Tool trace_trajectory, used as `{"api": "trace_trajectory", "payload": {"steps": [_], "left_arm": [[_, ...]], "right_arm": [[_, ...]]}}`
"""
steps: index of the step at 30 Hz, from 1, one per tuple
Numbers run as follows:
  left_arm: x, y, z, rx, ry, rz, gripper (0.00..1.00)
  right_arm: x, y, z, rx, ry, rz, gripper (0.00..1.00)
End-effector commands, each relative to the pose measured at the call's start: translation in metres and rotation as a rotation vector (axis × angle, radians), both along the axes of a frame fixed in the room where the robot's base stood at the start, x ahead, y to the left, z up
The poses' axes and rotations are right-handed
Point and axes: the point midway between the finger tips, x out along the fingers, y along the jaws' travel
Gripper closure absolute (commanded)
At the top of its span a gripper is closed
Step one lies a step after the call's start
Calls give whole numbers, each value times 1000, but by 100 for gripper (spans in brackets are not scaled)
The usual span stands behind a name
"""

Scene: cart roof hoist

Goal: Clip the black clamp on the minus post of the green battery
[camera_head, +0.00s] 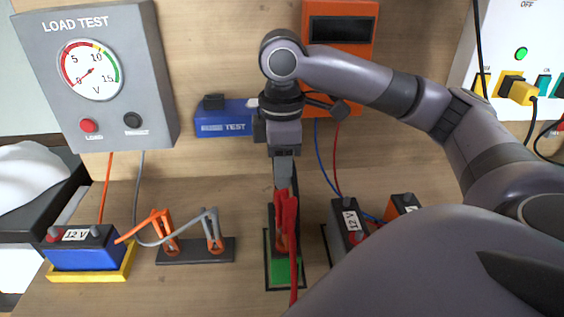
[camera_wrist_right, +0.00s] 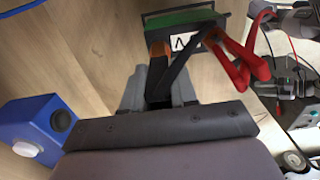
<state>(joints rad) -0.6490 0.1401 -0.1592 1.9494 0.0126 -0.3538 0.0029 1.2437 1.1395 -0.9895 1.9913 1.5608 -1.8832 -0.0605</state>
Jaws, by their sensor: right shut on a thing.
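The green battery (camera_head: 285,272) stands on the bench below my right gripper (camera_head: 284,183), partly hidden; its green side and white label also show in the wrist view (camera_wrist_right: 180,19). My right gripper points down and is shut on the black clamp (camera_wrist_right: 157,78), whose copper-coloured jaws are close to the battery. I cannot tell whether they touch a post. The minus post is hidden behind clamp and leads. A red clamp (camera_head: 288,215) with a red lead is right beside the black clamp, over the battery; whether it grips a post is unclear. My left gripper is not in view.
A blue test box (camera_head: 222,122) stands behind left. A rack (camera_head: 195,251) with orange and grey clamps and a blue battery (camera_head: 84,255) in a yellow tray are left. An orange load box (camera_head: 340,45) is at the back.

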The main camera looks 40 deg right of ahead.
Motion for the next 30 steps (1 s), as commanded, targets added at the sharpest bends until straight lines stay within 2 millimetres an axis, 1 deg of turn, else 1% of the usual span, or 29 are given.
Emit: {"api": "trace_trajectory", "payload": {"steps": [23, 24, 25, 26, 30], "left_arm": [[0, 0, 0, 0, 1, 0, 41], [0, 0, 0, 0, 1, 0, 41], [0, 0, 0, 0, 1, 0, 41], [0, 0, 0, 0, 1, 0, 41], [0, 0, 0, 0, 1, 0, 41]], "right_arm": [[0, 0, -19, 1, -1, 0, 100], [0, 0, -19, 0, -1, 0, 60], [0, 0, -19, 0, -1, 0, 50], [0, 0, -19, 0, -1, 0, 43], [0, 0, -19, 0, -1, 0, 43]]}}
